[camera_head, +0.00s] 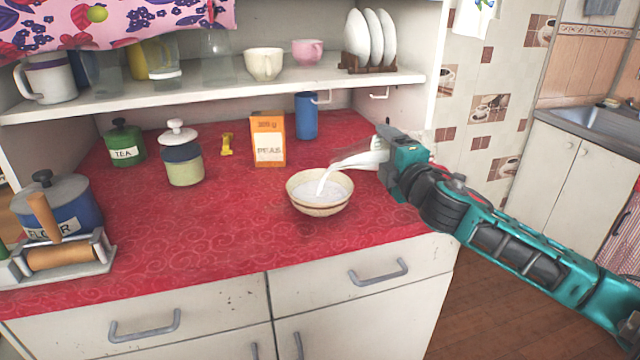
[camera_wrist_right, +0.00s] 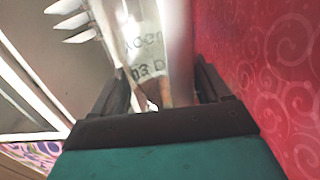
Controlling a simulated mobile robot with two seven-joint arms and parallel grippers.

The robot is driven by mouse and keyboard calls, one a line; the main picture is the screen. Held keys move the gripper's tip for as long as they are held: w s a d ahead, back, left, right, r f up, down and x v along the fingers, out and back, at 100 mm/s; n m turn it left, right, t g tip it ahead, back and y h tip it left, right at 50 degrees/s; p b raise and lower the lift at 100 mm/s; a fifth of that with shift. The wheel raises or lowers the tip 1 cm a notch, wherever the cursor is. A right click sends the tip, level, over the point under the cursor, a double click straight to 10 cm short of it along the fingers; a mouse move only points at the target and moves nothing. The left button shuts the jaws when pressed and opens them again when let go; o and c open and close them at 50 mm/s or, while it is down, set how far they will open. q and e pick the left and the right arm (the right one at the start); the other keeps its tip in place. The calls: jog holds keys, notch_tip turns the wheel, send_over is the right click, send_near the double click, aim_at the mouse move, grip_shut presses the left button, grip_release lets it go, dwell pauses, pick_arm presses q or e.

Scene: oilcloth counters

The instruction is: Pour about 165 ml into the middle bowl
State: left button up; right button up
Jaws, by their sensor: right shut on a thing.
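A cream bowl with a brown band (camera_head: 322,209) stands on the red counter, with white liquid inside. It is the only bowl I make out on the counter. My right gripper (camera_head: 386,152) is shut on a whitish vessel (camera_head: 352,161), tipped to the left above the bowl's right side. A white stream (camera_head: 322,185) runs from its mouth into the bowl. In the right wrist view the vessel (camera_wrist_right: 150,48) sits between the fingers (camera_wrist_right: 165,92), with lettering on its side. Its fill level cannot be told. My left gripper is not in view.
An orange carton (camera_head: 268,140) and a blue cup (camera_head: 306,116) stand behind the bowl. A lidded jar (camera_head: 184,165), a green tea tin (camera_head: 124,146) and a flour canister (camera_head: 62,210) stand left. The shelf (camera_head: 225,88) holds cups and plates. The counter in front is clear.

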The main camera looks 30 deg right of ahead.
jog(key=f+m+b, duration=0.1)
jog(key=m+b, duration=0.1)
jog(key=b, duration=0.1)
jog(key=shift+d+f+b, duration=0.1)
jog(key=shift+f+b, duration=0.15)
jog(key=shift+b, duration=0.05)
jog(key=shift+s+d+f+m+b, duration=0.15)
jog(key=shift+d+f+m+b, duration=0.35)
jog(key=shift+f+m+b, duration=0.4)
jog(key=shift+d+r+b, duration=0.15)
jog(key=shift+d+b, duration=0.1)
jog(key=shift+b, duration=0.05)
jog(key=shift+r+m+p, duration=0.3)
jog(key=shift+r+p, duration=0.25)
jog(key=shift+p, duration=0.2)
jog(key=shift+a+r+m+p, duration=0.15)
jog(key=shift+r+m+p, duration=0.15)
jog(key=shift+p, duration=0.05)
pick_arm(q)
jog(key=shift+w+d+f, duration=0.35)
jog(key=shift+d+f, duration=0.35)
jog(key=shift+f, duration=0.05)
pick_arm(e)
jog(key=shift+f, duration=0.1)
